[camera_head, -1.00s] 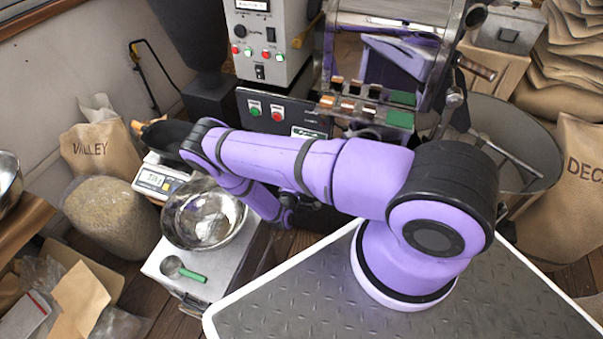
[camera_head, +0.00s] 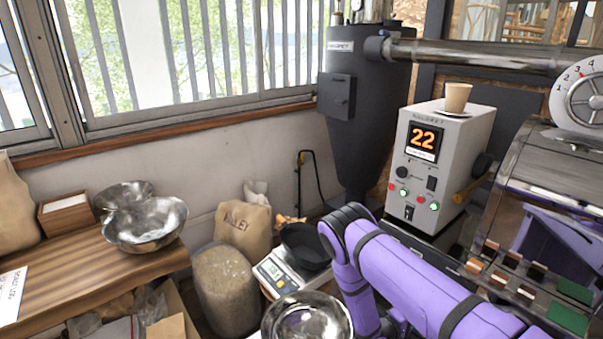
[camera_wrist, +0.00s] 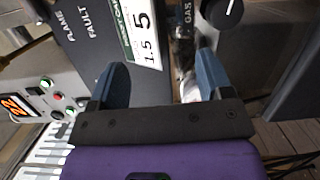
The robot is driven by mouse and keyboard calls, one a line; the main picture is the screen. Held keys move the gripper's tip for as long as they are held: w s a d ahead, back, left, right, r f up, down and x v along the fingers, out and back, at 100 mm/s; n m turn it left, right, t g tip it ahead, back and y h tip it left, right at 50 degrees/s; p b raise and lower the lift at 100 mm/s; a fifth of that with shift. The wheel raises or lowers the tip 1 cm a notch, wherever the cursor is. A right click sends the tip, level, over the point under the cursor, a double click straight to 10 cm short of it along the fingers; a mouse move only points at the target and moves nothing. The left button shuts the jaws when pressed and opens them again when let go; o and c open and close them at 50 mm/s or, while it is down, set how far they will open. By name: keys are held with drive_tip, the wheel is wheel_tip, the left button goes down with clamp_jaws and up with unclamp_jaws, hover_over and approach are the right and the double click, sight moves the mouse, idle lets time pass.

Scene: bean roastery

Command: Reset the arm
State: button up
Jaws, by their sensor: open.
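My gripper (camera_wrist: 162,85) shows in the wrist view with its two blue fingers apart and nothing between them. It faces a dark panel (camera_wrist: 150,30) marked FLAME and FAULT, with a label strip reading 1.5 and 5. I cannot tell how close the fingers are to the panel. In the head view my purple arm (camera_head: 420,290) reaches in from the lower right and bends down at the elbow. The gripper itself is hidden there.
A roaster drum (camera_head: 545,160) stands at the right. A scale (camera_head: 275,277), a steel bowl (camera_head: 305,322) and a sack (camera_head: 243,226) lie left of my arm. A wooden bench (camera_head: 75,262) holds metal bowls.

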wheel_tip(320, 180, up, 20)
drive_tip(key=w+r+m+g, duration=0.1)
drive_tip(key=w+m+g, duration=0.1)
drive_tip(key=m+g, duration=0.45)
drive_tip(key=s+r+m+g+y, duration=0.1)
drive_tip(key=s+r+g+y, duration=0.2)
drive_tip(key=r, duration=0.6)
drive_tip(key=s+r+m+g+y, duration=0.1)
drive_tip(key=s+r+y, duration=0.25)
drive_tip(key=r, duration=0.65)
drive_tip(key=s+a+r+t+y, duration=0.2)
drive_tip(key=s+r+y, duration=0.1)
drive_tip(key=s+r, duration=0.4)
drive_tip(key=s+a+r+n+t+y, duration=0.1)
drive_tip(key=s+a+r+t+y, duration=0.1)
drive_tip(key=s+r, duration=0.4)
drive_tip(key=s+a+r+n+t+y, duration=0.1)
drive_tip(key=s+r+t+y, duration=0.3)
drive_tip(key=s, duration=1)
wheel_tip(320, 180, up, 4)
drive_tip(key=shift+a+f+y, duration=0.2)
drive_tip(key=shift+a+y, duration=0.15)
drive_tip(key=shift+a, duration=0.45)
drive_tip(key=shift+w+n, duration=0.1)
drive_tip(key=shift+n, duration=0.15)
